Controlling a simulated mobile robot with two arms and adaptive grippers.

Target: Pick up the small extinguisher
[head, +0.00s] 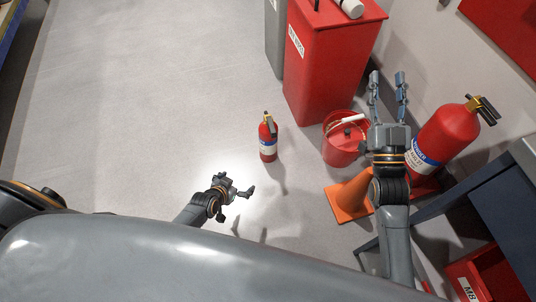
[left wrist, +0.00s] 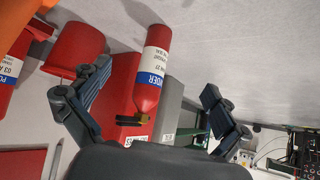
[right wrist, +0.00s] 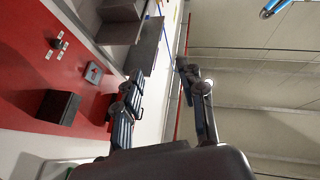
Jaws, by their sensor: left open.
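The small red extinguisher (head: 267,150) stands upright on the floor near the middle of the head view, with a white and blue label and a brass-coloured valve. In the left wrist view the extinguisher (left wrist: 156,65) shows between the spread fingers, beyond them and not touched. My left gripper (head: 236,183) is open and empty, below and left of the extinguisher in the head view. My right gripper (head: 388,80) is open and empty, held in front of the red bucket and the large extinguisher. The right wrist view shows its parted fingers (right wrist: 163,80).
A red bucket (head: 340,153), an orange cone (head: 350,198) and a large extinguisher (head: 447,133) stand to the right. A tall red bin (head: 325,65) stands behind. A dark table (head: 480,200) is at the lower right. The floor (head: 150,100) on the left is clear.

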